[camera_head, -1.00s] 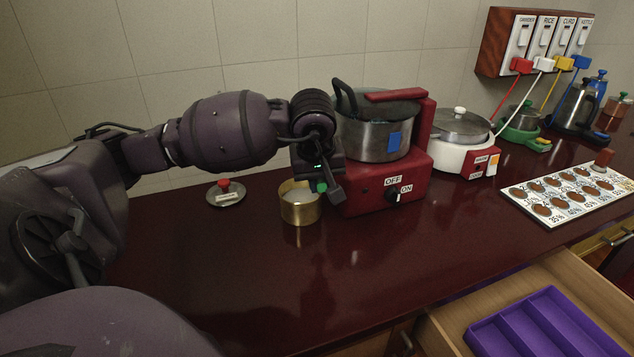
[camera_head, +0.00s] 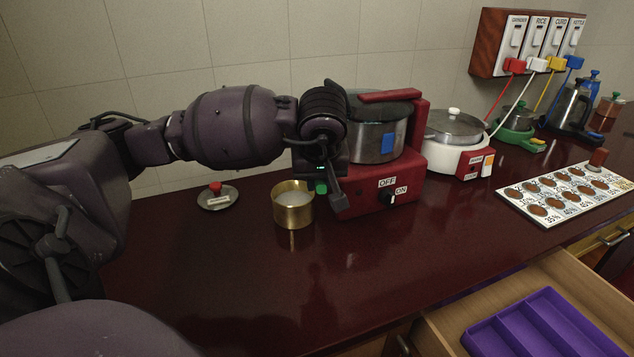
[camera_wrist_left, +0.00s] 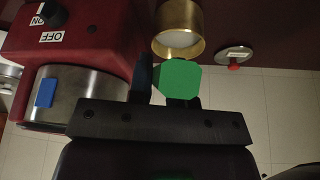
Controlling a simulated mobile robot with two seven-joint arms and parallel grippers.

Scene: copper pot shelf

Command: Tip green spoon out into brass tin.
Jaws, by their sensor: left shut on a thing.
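The brass tin (camera_head: 293,208) stands on the dark red counter with pale contents inside; it also shows at the top of the left wrist view (camera_wrist_left: 178,30). My left gripper (camera_head: 328,190) is beside the tin, on its right, in front of the red cooker. It is shut on the green spoon (camera_head: 320,187), whose green end shows between the fingers in the left wrist view (camera_wrist_left: 177,78). The spoon's bowl is hidden, so I cannot tell what it holds. My right gripper is in neither view.
The red cooker (camera_head: 368,195) with a steel pot (camera_head: 368,140) stands close by on the right. A small lid with a red knob (camera_head: 216,196) lies to the left of the tin. An open drawer with a purple tray (camera_head: 540,325) is at front right. The front counter is clear.

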